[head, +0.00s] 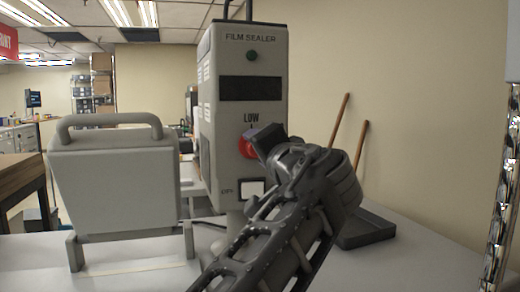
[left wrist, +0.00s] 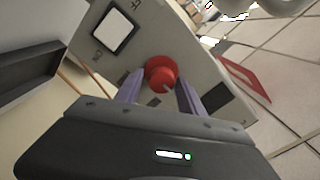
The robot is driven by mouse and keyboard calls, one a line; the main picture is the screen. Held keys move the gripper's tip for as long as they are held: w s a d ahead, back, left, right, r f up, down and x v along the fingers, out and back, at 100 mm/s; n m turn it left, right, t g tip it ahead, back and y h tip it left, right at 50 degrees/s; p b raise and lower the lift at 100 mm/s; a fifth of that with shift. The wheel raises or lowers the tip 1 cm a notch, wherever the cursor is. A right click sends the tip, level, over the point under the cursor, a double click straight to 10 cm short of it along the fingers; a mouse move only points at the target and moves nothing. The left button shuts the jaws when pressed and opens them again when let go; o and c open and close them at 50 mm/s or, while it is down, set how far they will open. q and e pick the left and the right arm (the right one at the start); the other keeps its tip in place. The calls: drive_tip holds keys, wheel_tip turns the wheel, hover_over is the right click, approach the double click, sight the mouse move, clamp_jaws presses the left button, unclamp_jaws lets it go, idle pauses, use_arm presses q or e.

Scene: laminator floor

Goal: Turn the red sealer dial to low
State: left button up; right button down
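The film sealer (head: 250,100) is a grey upright box with a red dial (head: 246,146) on its front. The word LOW is printed above the dial. My left gripper (head: 262,138) is at the dial and hides part of it. In the left wrist view the dial (left wrist: 160,72) sits between the two purple fingers of my left gripper (left wrist: 160,84), one on each side, with little or no gap. A pale mark on the dial points down and slightly right there. I cannot tell its exact setting. My right gripper is not in view.
A white switch (head: 252,189) is below the dial, with a dark display (head: 250,88) above. A grey machine with a handle (head: 115,180) stands left on the table (head: 420,260). A dark tray (head: 366,230) and wooden sticks (head: 340,118) are behind my arm. The table's right side is clear.

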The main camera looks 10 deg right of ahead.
use_arm(q)
drive_tip(key=shift+o, duration=0.8)
drive_tip(key=shift+s, duration=0.15)
drive_tip(key=s+b, duration=0.2)
drive_tip(key=s, duration=0.5)
drive_tip(key=shift+s+d+b, duration=0.2)
drive_tip(key=shift+s+b, duration=0.1)
drive_tip(key=shift+b, duration=0.05)
